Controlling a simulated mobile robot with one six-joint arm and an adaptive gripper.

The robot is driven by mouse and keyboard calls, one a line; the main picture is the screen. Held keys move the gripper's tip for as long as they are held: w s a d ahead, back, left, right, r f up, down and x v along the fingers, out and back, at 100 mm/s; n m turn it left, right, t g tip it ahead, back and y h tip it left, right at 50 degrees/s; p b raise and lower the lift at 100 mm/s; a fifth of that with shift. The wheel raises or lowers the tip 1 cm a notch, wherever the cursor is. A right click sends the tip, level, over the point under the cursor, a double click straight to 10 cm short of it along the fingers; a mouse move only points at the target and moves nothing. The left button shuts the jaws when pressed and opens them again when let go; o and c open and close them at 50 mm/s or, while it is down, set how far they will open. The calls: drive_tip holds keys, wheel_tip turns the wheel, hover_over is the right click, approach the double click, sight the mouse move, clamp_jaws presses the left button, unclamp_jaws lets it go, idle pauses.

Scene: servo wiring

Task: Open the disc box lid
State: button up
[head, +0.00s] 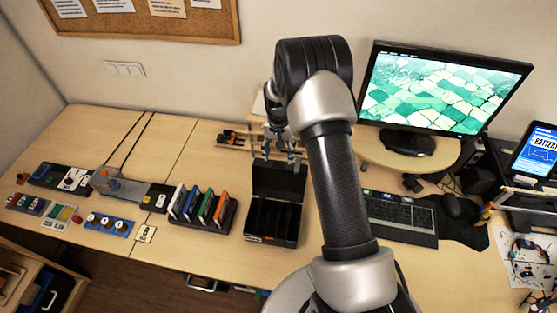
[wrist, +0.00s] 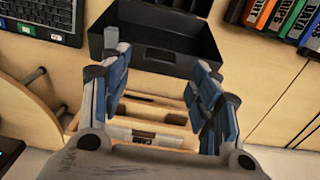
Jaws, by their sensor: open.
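The disc box (head: 272,238) is a black box on the desk, left of the keyboard. Its lid (head: 279,181) stands raised at the back, and the divided inside shows empty. The box (wrist: 170,8) and its raised lid (wrist: 152,60) also show at the top of the wrist view. My gripper (head: 283,157) is just behind and above the lid's upper edge. In the wrist view my gripper (wrist: 160,75) has its two blue-grey fingers spread wide with nothing between them. The fingers look apart from the lid, though the exact gap is hard to tell.
A rack of coloured cases (head: 203,210) stands close left of the box. A wooden holder with tools (head: 232,140) lies behind it. The keyboard (head: 400,215) and monitor (head: 440,88) are to the right. Bare desk (head: 185,150) lies behind the rack.

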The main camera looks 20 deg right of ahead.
sight(278, 163)
drive_tip(key=shift+f, duration=2.1)
drive_tip(key=shift+c, duration=0.2)
clamp_jaws()
